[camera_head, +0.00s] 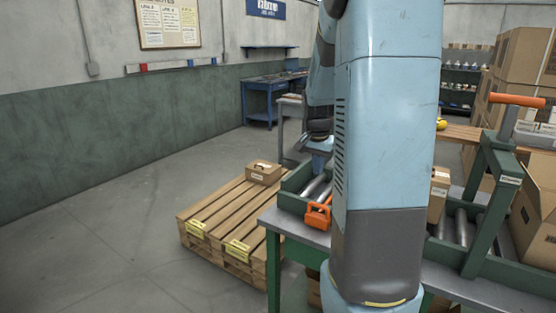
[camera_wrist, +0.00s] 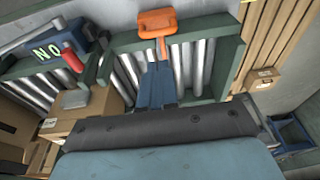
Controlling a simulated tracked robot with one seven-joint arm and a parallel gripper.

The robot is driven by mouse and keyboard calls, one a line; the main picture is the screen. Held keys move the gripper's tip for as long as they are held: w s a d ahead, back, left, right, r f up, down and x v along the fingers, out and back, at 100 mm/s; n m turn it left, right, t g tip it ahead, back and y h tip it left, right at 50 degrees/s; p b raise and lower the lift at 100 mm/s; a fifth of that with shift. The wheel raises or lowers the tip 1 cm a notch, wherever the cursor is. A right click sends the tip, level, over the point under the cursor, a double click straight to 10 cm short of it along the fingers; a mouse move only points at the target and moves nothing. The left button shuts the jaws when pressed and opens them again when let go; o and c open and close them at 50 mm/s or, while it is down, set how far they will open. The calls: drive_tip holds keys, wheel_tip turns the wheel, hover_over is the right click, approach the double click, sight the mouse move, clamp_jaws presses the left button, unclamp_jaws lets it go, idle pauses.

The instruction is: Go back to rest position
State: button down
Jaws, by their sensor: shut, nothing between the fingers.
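My gripper (camera_head: 320,168) is shut and empty above the green roller conveyor (camera_head: 292,203) in the head view. My arm column hides part of that conveyor. In the wrist view the closed blue fingers of my gripper (camera_wrist: 157,72) point toward an orange handle-like piece (camera_wrist: 157,22) over the rollers. This orange piece (camera_head: 318,214) also shows in the head view, on the near edge of the conveyor, below my gripper. Whether the fingertips touch it I cannot tell. No copper spool can be made out.
A wooden pallet (camera_head: 215,222) with a small carton (camera_head: 264,173) stands left of the conveyor. A green frame with an orange bar (camera_head: 517,100) and stacked cartons (camera_head: 522,62) stand at the right. A blue bench (camera_head: 262,88) is behind. The floor at the left is clear.

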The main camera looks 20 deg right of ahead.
drive_tip(key=s+a+r+n+t+y, duration=0.1)
drive_tip(key=s+a+r+n, duration=0.25)
drive_tip(key=a, duration=0.25)
drive_tip(key=s+a+r+n+t, duration=0.1)
drive_tip(key=s+a+r+n, duration=0.1)
drive_tip(key=s+a+r, duration=0.35)
drive_tip(key=s+a+r+n+t, duration=0.2)
drive_tip(key=s+a+n, duration=0.4)
drive_tip(key=s+a, duration=0.4)
drive_tip(key=s, duration=0.3)
drive_tip(key=shift+a+r+y, duration=0.2)
drive_tip(key=shift+a+y, duration=0.05)
drive_tip(key=shift+y, duration=0.15)
drive_tip(key=shift+s+d, duration=0.1)
drive_tip(key=shift+d, duration=0.05)
